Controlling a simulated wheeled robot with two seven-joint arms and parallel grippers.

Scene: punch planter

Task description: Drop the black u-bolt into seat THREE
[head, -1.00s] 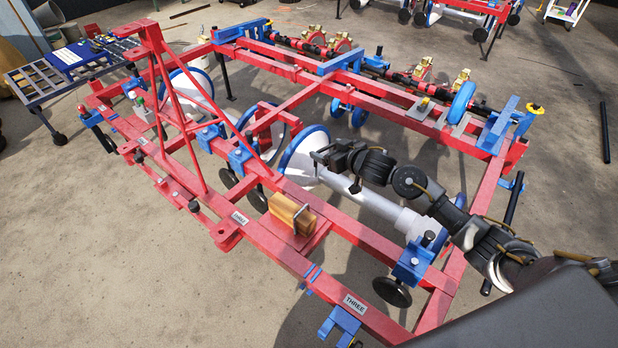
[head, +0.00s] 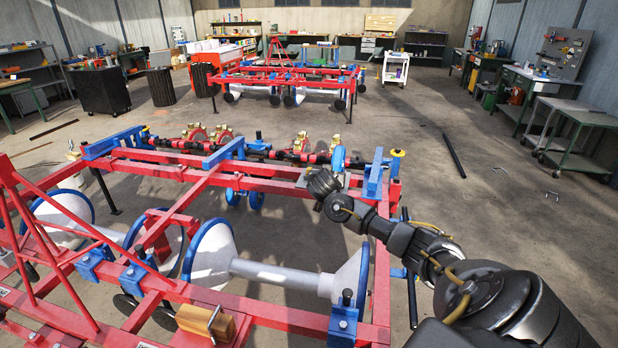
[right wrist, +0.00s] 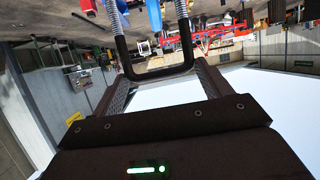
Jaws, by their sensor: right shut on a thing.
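The black u-bolt (right wrist: 155,75) is held between the fingers of my right gripper (right wrist: 162,88) in the right wrist view. Its two threaded legs point toward the top of that picture, and its black bend lies by the fingers. In the head view my right gripper (head: 322,184) is over the right part of the red planter frame (head: 270,312), and the u-bolt cannot be made out there. The THREE label and its seat are outside the current views. My left gripper is not in view.
A wooden block (head: 195,322) with a metal piece across it sits on the near beam. A blue bracket (head: 342,325) with a black knob stands to its right. Blue-rimmed discs (head: 209,258) lie inside the frame. Open floor (head: 500,250) lies to the right.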

